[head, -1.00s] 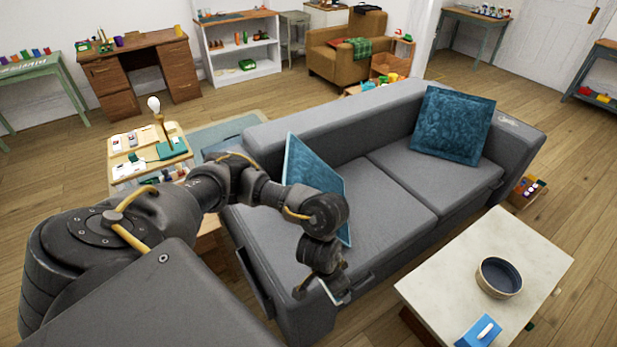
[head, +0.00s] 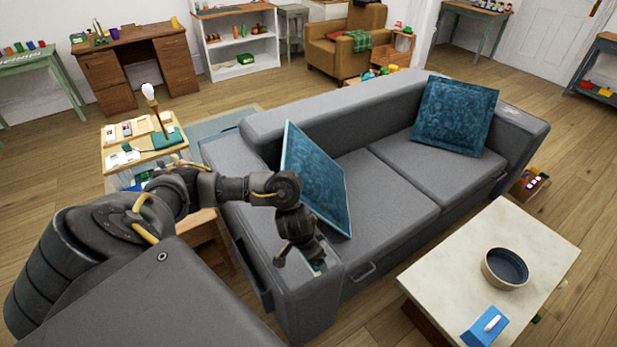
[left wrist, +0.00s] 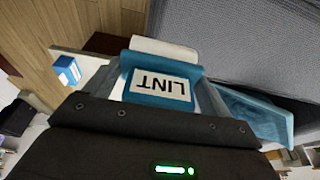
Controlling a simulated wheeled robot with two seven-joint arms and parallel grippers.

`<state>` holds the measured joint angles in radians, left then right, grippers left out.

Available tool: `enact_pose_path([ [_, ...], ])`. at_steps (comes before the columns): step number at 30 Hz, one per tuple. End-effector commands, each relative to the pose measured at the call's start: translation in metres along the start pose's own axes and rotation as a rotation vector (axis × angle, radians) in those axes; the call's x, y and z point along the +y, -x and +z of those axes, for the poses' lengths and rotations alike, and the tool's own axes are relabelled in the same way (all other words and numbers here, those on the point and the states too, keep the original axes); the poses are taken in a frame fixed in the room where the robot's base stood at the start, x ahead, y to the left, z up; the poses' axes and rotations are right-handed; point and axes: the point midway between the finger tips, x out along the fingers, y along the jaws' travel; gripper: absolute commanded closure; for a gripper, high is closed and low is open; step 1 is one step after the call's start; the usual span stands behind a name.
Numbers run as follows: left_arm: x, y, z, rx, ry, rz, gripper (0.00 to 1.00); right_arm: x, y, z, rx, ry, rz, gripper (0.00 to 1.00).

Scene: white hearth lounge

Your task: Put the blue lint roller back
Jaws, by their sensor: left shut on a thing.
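The blue lint roller (left wrist: 158,86) is held in my left gripper. The left wrist view shows its blue body, a white label reading LINT and a pale roll at its far end. In the head view my left gripper (head: 304,262) is shut on it above the near left armrest of the grey sofa. Only a small bit of the roller (head: 319,266) shows there; the gripper hides the rest. My right gripper is not in view.
The sofa (head: 405,195) carries a leaning teal cushion (head: 318,180) beside my gripper and another cushion (head: 455,117) farther right. A pale coffee table (head: 455,250) holds a dark bowl (head: 505,267) and a blue-and-white item (head: 484,327). A lamp side table (head: 140,148) stands left.

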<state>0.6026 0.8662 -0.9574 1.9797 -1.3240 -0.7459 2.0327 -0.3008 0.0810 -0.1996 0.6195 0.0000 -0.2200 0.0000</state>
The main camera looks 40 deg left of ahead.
Motion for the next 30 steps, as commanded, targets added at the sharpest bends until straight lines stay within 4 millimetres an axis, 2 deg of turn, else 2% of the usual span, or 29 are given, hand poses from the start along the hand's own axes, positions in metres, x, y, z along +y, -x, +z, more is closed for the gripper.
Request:
enact_pose_path([
  [1, -0.006, -0.017, 0.004, -0.006, 0.003, 0.001, 0.38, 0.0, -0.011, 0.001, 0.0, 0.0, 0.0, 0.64],
  [6, -0.024, -0.036, 0.003, -0.003, 0.0, 0.002, 0.38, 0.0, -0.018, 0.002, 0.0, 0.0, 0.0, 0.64],
  [15, -0.031, -0.045, 0.002, -0.003, -0.002, 0.003, 0.38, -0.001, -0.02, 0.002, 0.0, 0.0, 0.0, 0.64],
  [18, -0.038, -0.058, 0.004, -0.005, 0.0, 0.002, 0.38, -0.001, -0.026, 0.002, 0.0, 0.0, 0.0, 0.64],
  [24, -0.037, -0.08, 0.01, -0.004, -0.001, 0.003, 0.38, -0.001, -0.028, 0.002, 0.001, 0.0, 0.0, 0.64],
  [30, -0.037, -0.081, 0.01, -0.002, -0.002, 0.003, 0.38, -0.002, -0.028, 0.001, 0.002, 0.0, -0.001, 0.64],
])
